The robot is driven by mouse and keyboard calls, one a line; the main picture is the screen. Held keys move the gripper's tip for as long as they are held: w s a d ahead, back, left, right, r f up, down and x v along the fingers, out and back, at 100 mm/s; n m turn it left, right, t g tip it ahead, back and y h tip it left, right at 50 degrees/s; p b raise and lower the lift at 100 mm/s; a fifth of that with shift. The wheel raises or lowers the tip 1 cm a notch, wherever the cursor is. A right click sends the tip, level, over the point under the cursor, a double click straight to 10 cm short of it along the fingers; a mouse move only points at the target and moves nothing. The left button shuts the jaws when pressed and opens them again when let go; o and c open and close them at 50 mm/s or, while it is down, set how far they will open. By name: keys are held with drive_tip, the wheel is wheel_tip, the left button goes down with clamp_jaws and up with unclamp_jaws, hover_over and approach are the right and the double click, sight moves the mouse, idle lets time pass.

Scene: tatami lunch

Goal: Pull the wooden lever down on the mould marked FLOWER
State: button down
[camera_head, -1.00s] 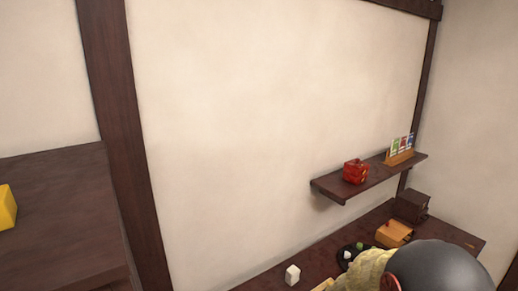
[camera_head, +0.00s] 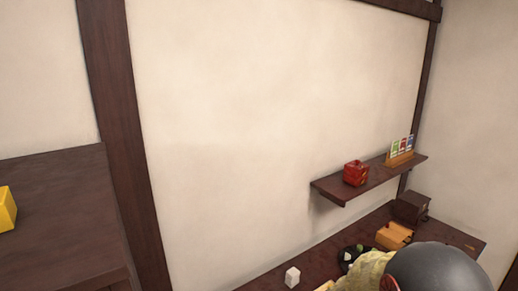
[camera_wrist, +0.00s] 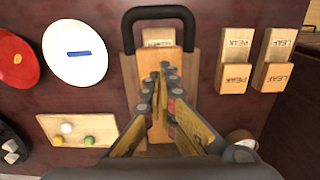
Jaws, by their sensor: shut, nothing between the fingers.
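In the wrist view my gripper (camera_wrist: 163,70) is shut and empty, with its fingertips together over a wooden mould (camera_wrist: 130,75). A small wooden block (camera_wrist: 158,37) with a label too small and dark to read is at the mould's far end, just beyond the fingertips. A black U-shaped bar (camera_wrist: 160,13) arches around that end. The fingers hide much of the mould's middle, and I cannot tell whether they touch it. I cannot make out the word FLOWER or pick out the lever clearly. My gripper does not show in the head view.
To the right are wooden pieces marked PEAK (camera_wrist: 234,78) and LEAF (camera_wrist: 273,77). To the left are a white disc (camera_wrist: 75,53), a red plate (camera_wrist: 15,60) and a wooden tray (camera_wrist: 75,119) with small balls. In the head view a shelf (camera_head: 335,193) holds a red box (camera_head: 356,173).

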drive_tip(key=shift+s+f, duration=0.1)
drive_tip(key=shift+f, duration=1.25)
idle(2.4)
wheel_tip(320, 180, up, 7)
drive_tip(key=p, duration=0.5)
drive_tip(key=shift+r, duration=0.15)
idle(0.4)
